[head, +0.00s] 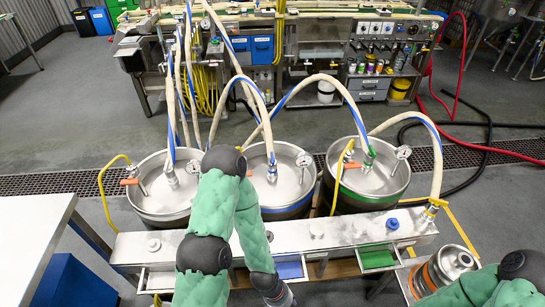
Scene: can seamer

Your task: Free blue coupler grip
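The middle keg (309,194) has a blue band below its steel rim. Its coupler (272,172) stands upright on the keg top, with a blue-striped hose (257,92) rising from it. My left arm crosses in front of this keg and hides part of its left side. My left gripper (285,298) is low at the bottom edge, in front of the metal rail and well away from the coupler. It is dark and partly cut off, so its fingers do not show clearly. My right arm shows at the bottom right; its gripper is out of view.
A left keg (160,205) and a green-banded keg (378,188) flank the middle one. A steel rail (335,231) with a blue knob (392,224) runs in front, above blue (290,270) and green (377,260) trays. An orange-banded canister (446,266) stands right.

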